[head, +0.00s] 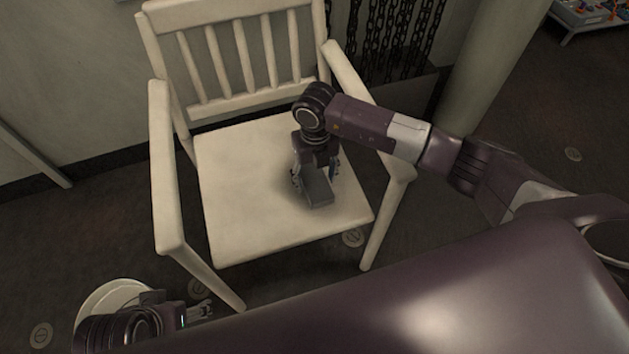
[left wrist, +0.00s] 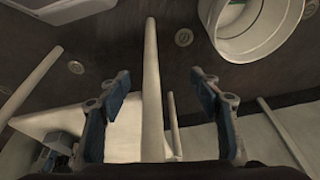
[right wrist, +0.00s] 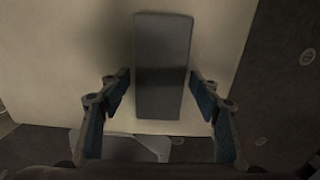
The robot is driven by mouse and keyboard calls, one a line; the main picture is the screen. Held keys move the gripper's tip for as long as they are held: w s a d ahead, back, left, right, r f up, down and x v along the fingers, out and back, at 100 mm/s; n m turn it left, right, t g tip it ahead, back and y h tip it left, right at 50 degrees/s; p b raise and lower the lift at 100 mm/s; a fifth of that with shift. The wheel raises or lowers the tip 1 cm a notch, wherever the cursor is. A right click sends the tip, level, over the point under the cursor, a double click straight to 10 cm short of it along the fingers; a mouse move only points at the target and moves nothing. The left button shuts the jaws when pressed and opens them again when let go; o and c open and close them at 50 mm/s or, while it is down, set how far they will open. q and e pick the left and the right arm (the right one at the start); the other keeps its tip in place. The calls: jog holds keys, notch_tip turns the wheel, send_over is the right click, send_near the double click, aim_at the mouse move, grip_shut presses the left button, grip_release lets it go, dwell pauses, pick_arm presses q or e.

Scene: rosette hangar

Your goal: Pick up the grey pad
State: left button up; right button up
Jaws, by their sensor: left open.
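The grey pad (head: 318,189) is a flat oblong block lying on the seat of a pale wooden chair (head: 235,225). My right gripper (head: 315,178) points down over it. In the right wrist view the pad (right wrist: 163,50) lies lengthwise, and the open fingers of my right gripper (right wrist: 160,85) stand to either side of its nearer part. A narrow gap shows at the left finger; whether the right finger touches is unclear. My left gripper (head: 200,309) is low at the front left, away from the pad. It is open and empty in the left wrist view (left wrist: 160,85).
The chair's armrests (head: 163,150) and slatted back (head: 240,60) rise around the seat. A white round container (head: 108,297) stands on the floor beside my left gripper. Chains (head: 400,35) hang on the wall behind, and a pale column (head: 490,70) stands at the right.

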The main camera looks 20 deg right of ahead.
jog(key=c, duration=0.8)
